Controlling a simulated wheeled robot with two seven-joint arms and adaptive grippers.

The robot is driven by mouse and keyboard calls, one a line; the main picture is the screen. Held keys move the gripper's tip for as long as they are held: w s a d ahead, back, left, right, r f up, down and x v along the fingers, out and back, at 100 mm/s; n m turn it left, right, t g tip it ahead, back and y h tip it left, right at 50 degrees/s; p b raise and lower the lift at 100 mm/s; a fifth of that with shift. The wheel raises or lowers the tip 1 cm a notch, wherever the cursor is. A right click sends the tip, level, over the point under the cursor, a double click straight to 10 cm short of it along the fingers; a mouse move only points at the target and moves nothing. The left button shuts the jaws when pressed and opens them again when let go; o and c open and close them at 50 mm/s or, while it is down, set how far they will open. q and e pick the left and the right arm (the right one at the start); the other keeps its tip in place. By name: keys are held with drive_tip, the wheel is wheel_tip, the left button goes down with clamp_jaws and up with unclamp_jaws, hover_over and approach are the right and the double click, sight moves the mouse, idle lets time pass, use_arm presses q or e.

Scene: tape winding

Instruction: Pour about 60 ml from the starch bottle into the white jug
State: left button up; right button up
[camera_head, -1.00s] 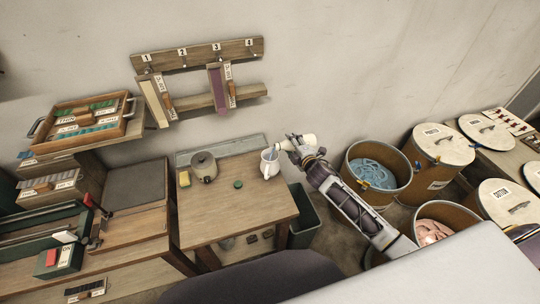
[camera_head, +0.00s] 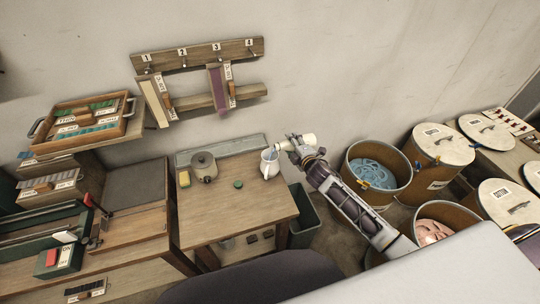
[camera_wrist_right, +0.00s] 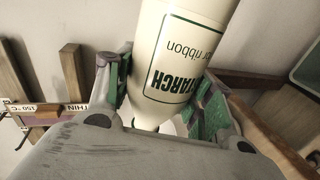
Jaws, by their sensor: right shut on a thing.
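The white starch bottle (camera_head: 308,140) lies tilted nearly on its side, its mouth end towards the left. My right gripper (camera_head: 295,147) is shut around it. In the right wrist view the bottle (camera_wrist_right: 185,60) sits between the two green-padded fingers, its STARCH label upside down. The white jug (camera_head: 269,166) stands upright on the small wooden table near its right back edge. The bottle's mouth end is just above and right of the jug. I cannot tell whether liquid is flowing or how much is in the jug. My left gripper is not in view.
The table's front is clear. A dark green bin (camera_head: 304,218) stands at its right, and round drums (camera_head: 377,165) lie beyond.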

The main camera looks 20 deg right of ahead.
drive_tip(key=shift+d+r, duration=0.1)
drive_tip(key=shift+d+f+m+y+b, duration=0.45)
drive_tip(key=shift+f+m+b, duration=0.2)
drive_tip(key=shift+m+b, duration=0.3)
drive_tip(key=shift+r, duration=0.1)
drive_tip(key=shift+a, duration=0.1)
drive_tip(key=shift+a+f+m+y, duration=0.15)
drive_tip(key=shift+f+m+y, duration=0.2)
drive_tip(key=shift+f+m, duration=0.3)
drive_tip(key=shift+r, duration=0.1)
idle(0.5)
drive_tip(key=shift+r+p, duration=0.3)
drive_tip(key=shift+p, duration=0.15)
idle(0.5)
